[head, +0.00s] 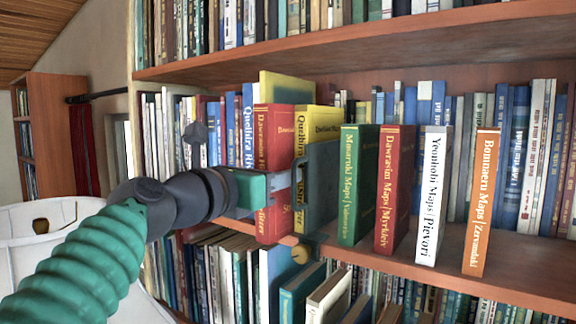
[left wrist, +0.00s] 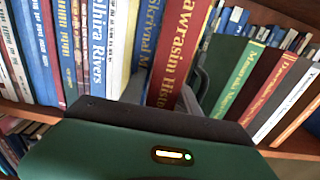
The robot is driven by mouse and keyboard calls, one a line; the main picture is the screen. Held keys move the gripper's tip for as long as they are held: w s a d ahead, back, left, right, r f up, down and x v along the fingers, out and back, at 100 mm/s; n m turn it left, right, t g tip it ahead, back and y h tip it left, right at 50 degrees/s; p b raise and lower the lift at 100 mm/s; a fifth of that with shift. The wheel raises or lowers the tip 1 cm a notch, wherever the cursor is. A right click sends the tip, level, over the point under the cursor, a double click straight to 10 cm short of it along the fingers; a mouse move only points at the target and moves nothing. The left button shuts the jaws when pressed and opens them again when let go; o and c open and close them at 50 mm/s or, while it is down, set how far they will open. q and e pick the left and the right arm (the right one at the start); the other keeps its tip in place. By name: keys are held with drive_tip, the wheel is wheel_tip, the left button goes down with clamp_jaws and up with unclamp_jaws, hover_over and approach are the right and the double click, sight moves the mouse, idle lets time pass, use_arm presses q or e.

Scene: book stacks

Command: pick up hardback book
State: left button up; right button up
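Several hardback books stand on the middle shelf. A red book (head: 273,135) with gold lettering, "Dawrasim", stands closest to my left gripper (head: 272,190); it also shows in the left wrist view (left wrist: 178,50). The gripper's light grey finger crosses the red book's lower half in the head view. My right gripper is not in view.
A grey upright plate (head: 322,180) stands in front of the yellow book. Green (head: 358,185), red (head: 396,190), white (head: 433,195) and orange (head: 481,200) books stand spaced apart to the right. Packed books fill the back row, and shelf boards (head: 400,40) run above and below.

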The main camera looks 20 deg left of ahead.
use_arm(q)
drive_tip(key=shift+f, duration=0.1)
clamp_jaws()
idle(1.1)
